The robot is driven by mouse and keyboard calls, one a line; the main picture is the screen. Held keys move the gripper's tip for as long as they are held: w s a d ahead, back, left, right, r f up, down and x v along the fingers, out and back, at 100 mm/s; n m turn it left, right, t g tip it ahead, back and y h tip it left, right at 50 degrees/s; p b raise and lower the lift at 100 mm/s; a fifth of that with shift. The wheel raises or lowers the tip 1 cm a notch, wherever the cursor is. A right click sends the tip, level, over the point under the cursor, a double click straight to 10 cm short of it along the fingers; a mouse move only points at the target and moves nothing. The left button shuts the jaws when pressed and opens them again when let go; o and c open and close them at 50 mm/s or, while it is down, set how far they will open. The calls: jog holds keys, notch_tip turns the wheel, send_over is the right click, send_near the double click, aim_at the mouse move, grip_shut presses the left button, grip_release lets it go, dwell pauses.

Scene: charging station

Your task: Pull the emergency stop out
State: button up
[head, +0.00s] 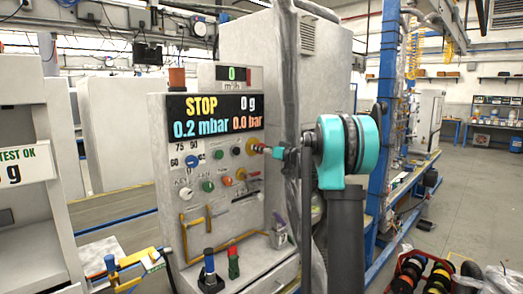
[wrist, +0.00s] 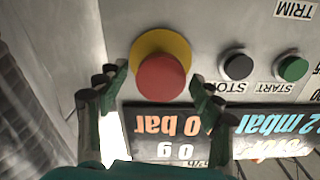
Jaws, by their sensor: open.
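The emergency stop is a red mushroom button (wrist: 162,78) on a yellow round base (wrist: 158,46), set in the grey panel. It also shows in the head view as a small yellow disc (head: 252,145) at the panel's right side. My gripper (wrist: 158,94) is open, with one dark finger on each side of the red button in the wrist view. A gap shows between each finger and the button, so no grip is visible. In the head view my gripper (head: 278,152) is at the panel's right edge, very near the button, and partly hides it.
A black STOP button (wrist: 238,66) and a green START button (wrist: 292,68) sit beside the emergency stop. The display (head: 215,115) is above the knobs. Open floor (head: 450,215) lies to the right.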

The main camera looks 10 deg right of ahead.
jog(key=v, duration=1.1)
jog(key=shift+s, duration=0.15)
jog(key=s+a+f+g+h, duration=0.1)
jog(key=s+a+f+g, duration=0.1)
jog(key=s+a+f, duration=0.35)
jog(key=s+a+f+m+g+h, duration=0.1)
jog(key=s+a+f+g, duration=0.15)
jog(key=s+f, duration=0.6)
jog(key=s+a+f+g+h, duration=0.1)
jog(key=s+a+f+g, duration=0.2)
jog(key=s+f, duration=0.35)
jog(key=s+d+f+m+g+h, duration=0.1)
jog(key=s+d+f+m+h, duration=0.1)
jog(key=s+f, duration=0.6)
jog(key=s+d+f+m+g+h, duration=0.2)
jog(key=s+d+f+h, duration=0.3)
jog(key=s, duration=1.1)
notch_tip(320, 180, down, 3)
jog(key=shift+f+h, duration=0.15)
jog(key=shift+h, duration=0.15)
jog(key=shift+s, duration=0.1)
